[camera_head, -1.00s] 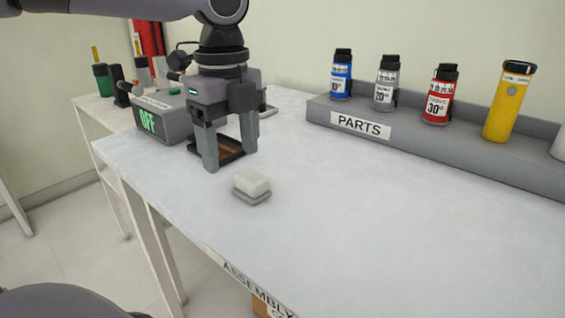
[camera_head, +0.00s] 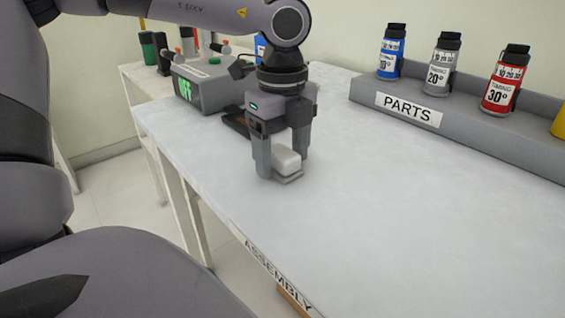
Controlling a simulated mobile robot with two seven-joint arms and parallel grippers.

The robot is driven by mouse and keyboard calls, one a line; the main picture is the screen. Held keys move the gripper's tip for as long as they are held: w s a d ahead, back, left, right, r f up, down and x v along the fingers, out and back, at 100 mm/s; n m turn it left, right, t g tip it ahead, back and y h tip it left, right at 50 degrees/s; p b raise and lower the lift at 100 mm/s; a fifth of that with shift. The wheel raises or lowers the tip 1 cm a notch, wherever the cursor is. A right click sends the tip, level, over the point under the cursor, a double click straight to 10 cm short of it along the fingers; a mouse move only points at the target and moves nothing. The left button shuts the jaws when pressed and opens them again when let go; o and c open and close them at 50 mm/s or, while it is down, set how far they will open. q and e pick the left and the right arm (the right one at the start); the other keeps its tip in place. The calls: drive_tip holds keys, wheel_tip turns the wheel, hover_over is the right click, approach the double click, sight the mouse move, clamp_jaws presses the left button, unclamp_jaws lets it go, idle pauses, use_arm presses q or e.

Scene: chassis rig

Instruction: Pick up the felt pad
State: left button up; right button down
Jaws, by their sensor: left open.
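The felt pad (camera_head: 287,160) is a small white block. It sits on a thin grey base (camera_head: 290,178) on the white table. My left gripper (camera_head: 283,170) is open and points down over the pad, with one finger on each side of it. I cannot tell whether either finger touches the pad. The fingers hide part of the pad's sides. My right gripper is not in view.
A grey box reading OFF (camera_head: 205,90) stands at the table's far left, with a dark tray (camera_head: 236,121) behind my gripper. A grey PARTS rack (camera_head: 450,118) with labelled canisters runs along the back right. The table's middle and right are clear.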

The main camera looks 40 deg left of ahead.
sight(282, 151)
use_arm(q)
drive_tip(key=c, duration=1)
drive_tip(key=shift+o, duration=0.2)
wheel_tip(282, 151, up, 9)
drive_tip(key=shift+r+p, duration=0.1)
drive_tip(key=shift+p, duration=0.9)
drive_tip(key=shift+r, duration=0.45)
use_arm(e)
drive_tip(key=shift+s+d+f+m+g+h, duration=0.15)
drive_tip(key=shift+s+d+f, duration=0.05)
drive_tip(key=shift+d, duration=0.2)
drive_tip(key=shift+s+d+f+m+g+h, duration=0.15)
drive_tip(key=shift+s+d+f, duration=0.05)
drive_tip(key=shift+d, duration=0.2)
